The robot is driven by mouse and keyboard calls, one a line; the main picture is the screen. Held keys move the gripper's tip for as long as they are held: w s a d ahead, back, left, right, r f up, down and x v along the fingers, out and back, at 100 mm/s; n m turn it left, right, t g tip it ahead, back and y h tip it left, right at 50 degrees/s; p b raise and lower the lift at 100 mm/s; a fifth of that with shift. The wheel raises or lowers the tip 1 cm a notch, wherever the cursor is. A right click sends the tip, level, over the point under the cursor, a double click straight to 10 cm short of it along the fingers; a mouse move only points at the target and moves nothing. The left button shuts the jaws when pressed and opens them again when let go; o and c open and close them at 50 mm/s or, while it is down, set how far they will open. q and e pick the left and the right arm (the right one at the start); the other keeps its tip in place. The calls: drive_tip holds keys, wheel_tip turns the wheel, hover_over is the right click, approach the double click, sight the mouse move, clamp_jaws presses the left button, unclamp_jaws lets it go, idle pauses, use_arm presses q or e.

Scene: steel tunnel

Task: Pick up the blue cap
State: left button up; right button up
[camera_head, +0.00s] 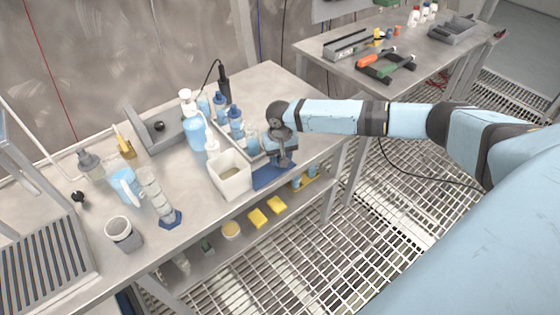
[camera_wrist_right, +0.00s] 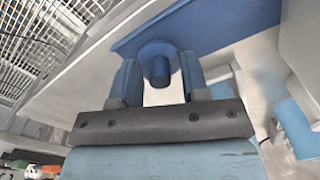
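The blue cap (camera_wrist_right: 157,62) has a round flange and a narrower knob. In the right wrist view it is on or against a flat blue surface (camera_wrist_right: 215,28), between the two fingers of my right gripper (camera_wrist_right: 160,80). The fingers are apart, with a light gap beside the knob, so I see no firm grip. In the head view my right gripper (camera_head: 283,160) points down over the blue mat (camera_head: 270,178) at the table's front edge, and the cap is hidden there or too small to tell. My left gripper is not in view.
A white open container (camera_head: 231,181) stands just left of my right gripper. A clear cylinder on a blue base (camera_head: 170,218) and a grey cup (camera_head: 122,236) stand farther left on the steel table (camera_head: 200,220).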

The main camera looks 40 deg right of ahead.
clamp_jaws()
drive_tip(key=shift+r, duration=0.1)
wheel_tip(320, 180, up, 20)
drive_tip(key=shift+p, duration=0.4)
